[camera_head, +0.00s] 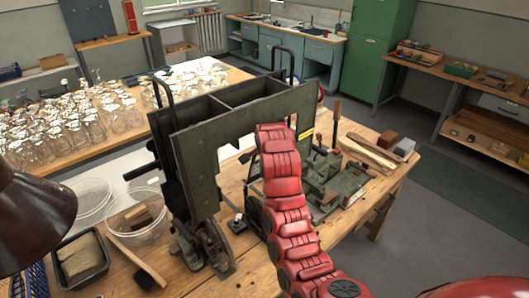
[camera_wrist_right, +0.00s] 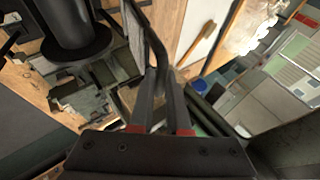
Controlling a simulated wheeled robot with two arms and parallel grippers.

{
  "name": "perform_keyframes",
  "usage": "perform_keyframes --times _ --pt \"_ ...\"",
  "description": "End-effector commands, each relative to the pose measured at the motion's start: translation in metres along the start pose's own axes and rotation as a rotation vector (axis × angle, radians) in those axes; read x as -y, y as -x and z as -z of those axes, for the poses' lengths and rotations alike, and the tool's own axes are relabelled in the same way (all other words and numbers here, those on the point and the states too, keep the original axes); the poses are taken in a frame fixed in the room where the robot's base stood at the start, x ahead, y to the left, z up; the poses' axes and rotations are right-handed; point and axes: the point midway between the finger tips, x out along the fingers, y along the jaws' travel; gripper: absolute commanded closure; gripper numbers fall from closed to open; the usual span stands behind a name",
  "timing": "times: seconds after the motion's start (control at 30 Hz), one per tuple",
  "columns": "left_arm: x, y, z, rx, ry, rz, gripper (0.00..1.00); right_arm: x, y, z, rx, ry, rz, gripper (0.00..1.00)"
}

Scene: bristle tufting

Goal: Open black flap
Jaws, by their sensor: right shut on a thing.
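A dark machine (camera_head: 185,150) with an open-topped, divided hopper stands on the wooden bench. Thin black bar handles rise at its left (camera_head: 164,90) and right (camera_head: 291,65). I cannot tell for certain which dark panel is the black flap. My red right arm reaches up in front of the machine and hides its own gripper in the head view. In the right wrist view, my right gripper (camera_wrist_right: 166,85) is shut on a curved black handle (camera_wrist_right: 149,32) running up from between its fingers. My left gripper is not in view.
Clear round tubs (camera_head: 135,215), a black tray (camera_head: 80,262) and a wooden-handled tool (camera_head: 140,262) lie at front left. Wood pieces (camera_head: 370,153) lie at right. A dark lamp shade (camera_head: 35,215) juts in at left.

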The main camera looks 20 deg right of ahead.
Motion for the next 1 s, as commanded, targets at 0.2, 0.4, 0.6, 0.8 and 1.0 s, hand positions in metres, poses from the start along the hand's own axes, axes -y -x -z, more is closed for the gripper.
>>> perform_keyframes --times 0.2,0.4,0.6,0.8,1.0 --pt "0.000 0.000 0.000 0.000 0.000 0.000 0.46 -0.001 0.000 0.003 -0.005 -0.002 0.000 0.75" --pt "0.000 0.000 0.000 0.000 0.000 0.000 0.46 -0.001 0.000 0.002 -0.005 -0.002 -0.002 0.55" --pt "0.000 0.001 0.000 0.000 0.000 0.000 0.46 -0.001 0.000 0.002 -0.005 -0.002 -0.002 0.55" --pt "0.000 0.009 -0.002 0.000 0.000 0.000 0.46 0.000 0.016 0.001 -0.005 -0.002 0.005 0.55" --pt "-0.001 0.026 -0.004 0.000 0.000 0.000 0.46 0.000 0.060 0.000 -0.005 -0.002 0.012 0.55"
